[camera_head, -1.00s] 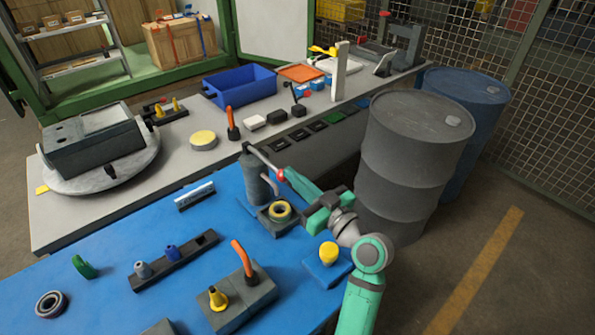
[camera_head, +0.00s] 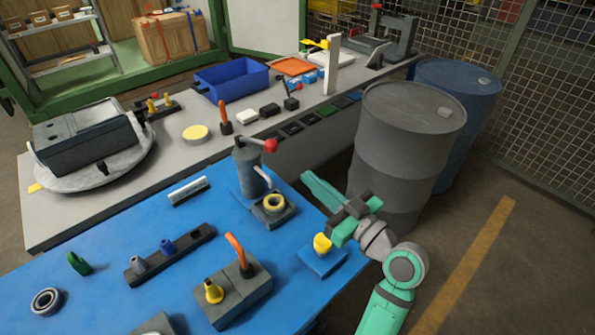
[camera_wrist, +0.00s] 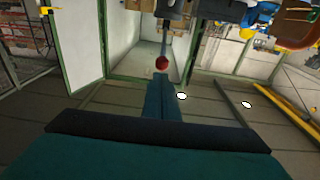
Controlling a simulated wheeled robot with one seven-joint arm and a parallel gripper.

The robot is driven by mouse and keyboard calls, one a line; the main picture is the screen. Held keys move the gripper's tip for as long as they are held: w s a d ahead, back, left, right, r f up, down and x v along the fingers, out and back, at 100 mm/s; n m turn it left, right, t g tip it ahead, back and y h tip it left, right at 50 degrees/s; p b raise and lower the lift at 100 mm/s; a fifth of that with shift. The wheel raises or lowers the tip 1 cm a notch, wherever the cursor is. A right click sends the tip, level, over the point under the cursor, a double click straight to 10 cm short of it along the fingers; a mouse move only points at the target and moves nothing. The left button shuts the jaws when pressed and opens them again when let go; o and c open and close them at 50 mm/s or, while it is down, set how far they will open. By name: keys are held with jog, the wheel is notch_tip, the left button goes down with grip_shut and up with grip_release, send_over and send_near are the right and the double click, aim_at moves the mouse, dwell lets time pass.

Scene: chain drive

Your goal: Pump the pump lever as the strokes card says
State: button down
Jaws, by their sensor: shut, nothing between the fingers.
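The pump (camera_head: 249,172) is a grey upright cylinder with a bent spout on the blue table. Its pump lever ends in a red knob (camera_head: 270,146) at the top right of the cylinder, with the lever near level. My gripper (camera_head: 306,176) is shut and empty, to the right of and below the knob, apart from it. In the wrist view the red knob (camera_wrist: 162,63) shows just beyond the shut fingertips (camera_wrist: 160,84). A white strip-like card (camera_head: 188,190) stands left of the pump; its writing is too small to read, and I cannot tell if it is the strokes card.
A yellow-topped item (camera_head: 321,244) stands on a blue pad below my gripper. A grey drum (camera_head: 408,140) stands close behind my arm. An orange-handled block (camera_head: 235,290) is at the front.

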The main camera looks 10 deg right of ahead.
jog(key=shift+v, duration=1.55)
jog(key=shift+a+f, duration=0.1)
jog(key=w+a+r+g+h, duration=0.1)
jog(key=w+r, duration=0.1)
jog(key=r, duration=0.4)
jog(key=w+a+r+g, duration=0.1)
jog(key=w+r+g, duration=0.1)
jog(key=r, duration=0.4)
jog(key=shift+w+a+r+h, duration=0.3)
jog(key=shift+a+r+h, duration=0.05)
jog(key=shift+a+h, duration=0.05)
jog(key=w+a+f, duration=0.4)
jog(key=w+f, duration=0.2)
jog(key=w, duration=0.2)
jog(key=shift+a+f, duration=0.2)
jog(key=shift+a, duration=0.15)
